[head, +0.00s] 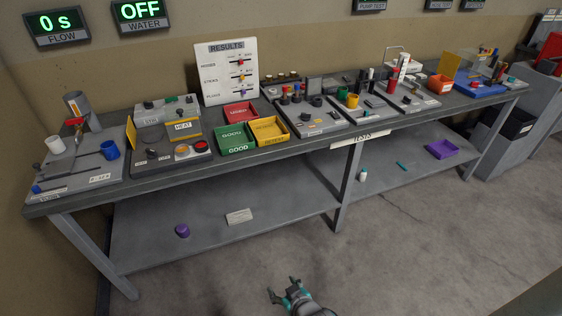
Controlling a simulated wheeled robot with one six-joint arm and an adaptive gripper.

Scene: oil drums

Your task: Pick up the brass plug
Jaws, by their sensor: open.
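My gripper (282,287) shows at the bottom middle of the head view, teal and dark, with its fingers apart and nothing between them. It is over the concrete floor in front of the long grey workbench (230,167), well apart from everything on it. I cannot make out the brass plug for certain. Several small pieces with dark and pale tops (283,77) stand at the back of the bench, right of the results board (227,71). They are too small to tell whether one is brass.
Red (240,120), green (221,148) and yellow (262,142) trays sit together mid-bench. A heat station (168,155) stands left of them; several crowded test stations stand right. The lower shelf (285,195) holds a purple cup (182,230) and purple tray (441,149). Floor in front is clear.

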